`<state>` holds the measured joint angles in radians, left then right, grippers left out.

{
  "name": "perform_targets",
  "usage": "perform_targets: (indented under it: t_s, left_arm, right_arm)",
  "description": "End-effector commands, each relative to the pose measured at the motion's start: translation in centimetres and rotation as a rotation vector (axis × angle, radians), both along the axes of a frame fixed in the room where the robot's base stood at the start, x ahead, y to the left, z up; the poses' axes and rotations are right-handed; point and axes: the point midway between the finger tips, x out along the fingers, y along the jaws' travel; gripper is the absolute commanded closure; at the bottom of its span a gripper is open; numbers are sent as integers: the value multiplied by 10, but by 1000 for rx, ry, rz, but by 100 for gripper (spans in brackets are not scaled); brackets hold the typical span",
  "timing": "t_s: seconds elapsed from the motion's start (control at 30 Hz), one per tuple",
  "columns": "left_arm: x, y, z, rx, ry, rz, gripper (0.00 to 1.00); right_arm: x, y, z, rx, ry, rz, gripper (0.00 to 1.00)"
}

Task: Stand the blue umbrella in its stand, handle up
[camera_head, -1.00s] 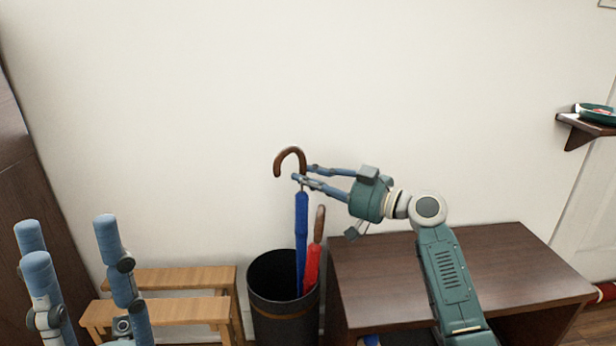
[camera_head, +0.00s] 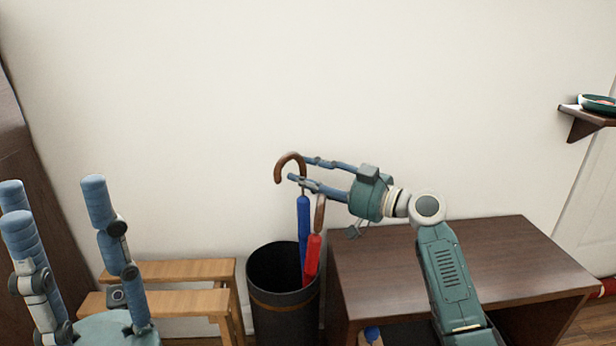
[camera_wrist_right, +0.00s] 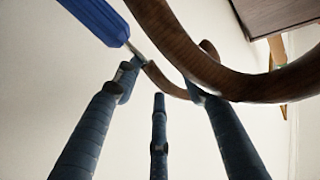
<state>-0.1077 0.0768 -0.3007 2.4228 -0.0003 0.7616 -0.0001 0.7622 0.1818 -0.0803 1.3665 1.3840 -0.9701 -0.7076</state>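The blue umbrella (camera_head: 304,222) stands nearly upright, its brown hooked handle (camera_head: 283,161) at the top and its lower end inside the dark round stand (camera_head: 284,300). My right gripper (camera_head: 296,170) is at the handle and the top of the shaft, its fingers apart. My left gripper (camera_head: 58,200) is open and empty at the lower left.
A red umbrella (camera_head: 312,257) leans in the same stand, its handle partly behind my right gripper. A wooden step stool (camera_head: 170,300) is left of the stand and a dark wooden bench (camera_head: 450,265) is right of it. A small wall shelf (camera_head: 585,124) is at far right.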

Motion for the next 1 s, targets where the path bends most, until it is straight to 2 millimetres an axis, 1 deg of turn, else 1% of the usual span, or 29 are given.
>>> perform_targets:
  t_s: [0.17,0.27,0.37,0.6,0.7,0.83,1.0]
  left_arm:
    - [0,0,0,-1,0,1,64]
    - [0,0,0,0,0,1,64]
    - [0,0,0,0,0,1,64]
    - [0,0,0,0,0,0,64]
    - [0,0,0,0,0,0,64]
    - [0,0,0,0,0,0,64]
    - [0,0,0,0,0,0,64]
  right_arm:
    - [-1,-1,0,0,0,0,60]
    - [-5,-8,-1,0,0,-2,60]
    - [-15,-21,-1,0,-1,-3,60]
    - [-47,-62,-2,0,0,-3,60]
    - [-58,-76,-2,0,0,-2,60]
    - [-68,-88,-2,0,1,-1,60]
    - [-74,-95,-2,0,-1,0,60]
